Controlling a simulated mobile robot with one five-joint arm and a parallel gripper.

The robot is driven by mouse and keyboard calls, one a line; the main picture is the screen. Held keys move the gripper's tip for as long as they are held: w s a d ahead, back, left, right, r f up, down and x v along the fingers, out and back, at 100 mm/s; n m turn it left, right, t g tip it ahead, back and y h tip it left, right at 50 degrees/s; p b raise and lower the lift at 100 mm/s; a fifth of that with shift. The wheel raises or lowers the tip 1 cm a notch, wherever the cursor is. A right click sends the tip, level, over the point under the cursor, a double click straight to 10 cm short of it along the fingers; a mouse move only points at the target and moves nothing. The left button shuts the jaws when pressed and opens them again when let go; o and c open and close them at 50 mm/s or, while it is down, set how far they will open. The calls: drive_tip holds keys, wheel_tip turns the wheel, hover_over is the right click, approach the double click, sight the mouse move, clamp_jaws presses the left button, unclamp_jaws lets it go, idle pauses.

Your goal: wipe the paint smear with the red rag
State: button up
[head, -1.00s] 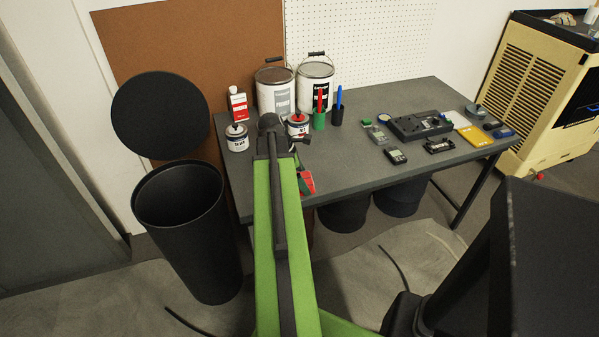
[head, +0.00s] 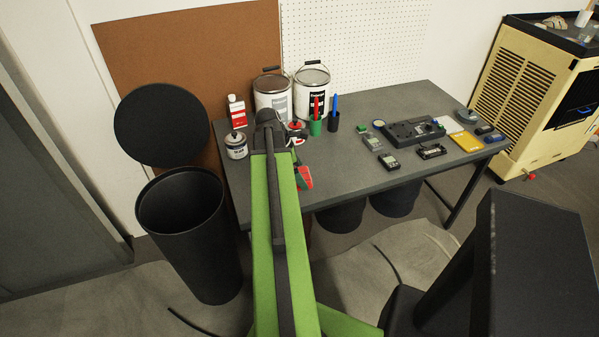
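My arm reaches out over the left part of the grey table (head: 382,172). My gripper (head: 268,118) is at its far end, dark and mostly hidden by the arm, so its fingers cannot be made out. A red piece with some green (head: 304,178) shows just right of the arm at the table's front edge. It may be the red rag, but I cannot tell for sure. I cannot make out a paint smear; the tabletop under and behind the arm is hidden.
Paint buckets (head: 273,95) (head: 312,90), a red-and-white bottle (head: 237,111) and a small can (head: 236,147) stand around the gripper. Red and blue handled tools (head: 335,112) stand in cups. Electronics (head: 410,131) lie at the right. A black bin (head: 182,235) stands left.

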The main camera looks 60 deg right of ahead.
wheel_tip(320, 180, up, 3)
drive_tip(key=p, duration=0.3)
drive_tip(key=shift+f, duration=0.1)
idle(0.3)
